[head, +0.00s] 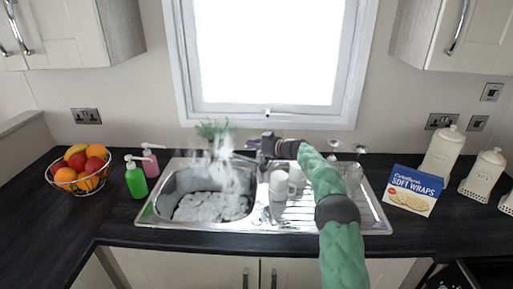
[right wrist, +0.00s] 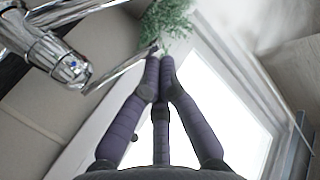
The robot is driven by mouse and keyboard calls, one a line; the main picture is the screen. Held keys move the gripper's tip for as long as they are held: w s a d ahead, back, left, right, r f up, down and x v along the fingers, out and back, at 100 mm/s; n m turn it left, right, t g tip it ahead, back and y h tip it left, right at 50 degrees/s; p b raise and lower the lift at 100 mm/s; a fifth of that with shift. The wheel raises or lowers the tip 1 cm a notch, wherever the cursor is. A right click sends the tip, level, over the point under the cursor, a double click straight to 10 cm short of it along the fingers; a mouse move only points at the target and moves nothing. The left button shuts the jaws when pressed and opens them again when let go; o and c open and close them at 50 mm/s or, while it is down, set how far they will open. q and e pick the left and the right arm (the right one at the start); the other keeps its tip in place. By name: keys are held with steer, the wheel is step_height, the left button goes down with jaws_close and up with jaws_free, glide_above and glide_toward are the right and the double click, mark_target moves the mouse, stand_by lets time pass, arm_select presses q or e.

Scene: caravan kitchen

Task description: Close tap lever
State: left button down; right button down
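The chrome tap stands behind the sink in the head view, its spout (head: 243,157) reaching left over the basin; its body is partly hidden by my right gripper (head: 267,144). In the right wrist view the chrome tap (right wrist: 62,62) shows large at the upper left, with a blue dot on its end. My right gripper's purple-grey fingers (right wrist: 160,70) meet at their tips with nothing visible between them. The tips lie right of the tap, in front of the plant and window; contact with the tap cannot be told. My left gripper is not in view.
White vapour rises from the sink basin (head: 160,205), which has white froth in it. Soap bottles (head: 135,180) and a fruit bowl (head: 80,183) are left; a wraps box (head: 413,190) and canisters (head: 441,152) are right. A plant (head: 212,130) is behind.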

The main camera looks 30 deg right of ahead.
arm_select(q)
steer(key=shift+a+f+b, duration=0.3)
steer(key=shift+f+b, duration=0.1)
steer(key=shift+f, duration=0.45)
arm_select(e)
steer(key=shift+a+f, duration=0.2)
steer(key=shift+f, duration=0.25)
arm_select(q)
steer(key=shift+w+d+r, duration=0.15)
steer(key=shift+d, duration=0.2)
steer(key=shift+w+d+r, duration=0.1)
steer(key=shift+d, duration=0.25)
arm_select(e)
steer(key=s+d+r, duration=0.3)
steer(key=s+r, duration=0.3)
steer(key=s, duration=0.3)
steer(key=shift+d+r, duration=0.2)
steer(key=shift+d, duration=0.1)
arm_select(q)
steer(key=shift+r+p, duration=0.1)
steer(key=shift+p, duration=0.25)
arm_select(e)
steer(key=shift+r, duration=0.15)
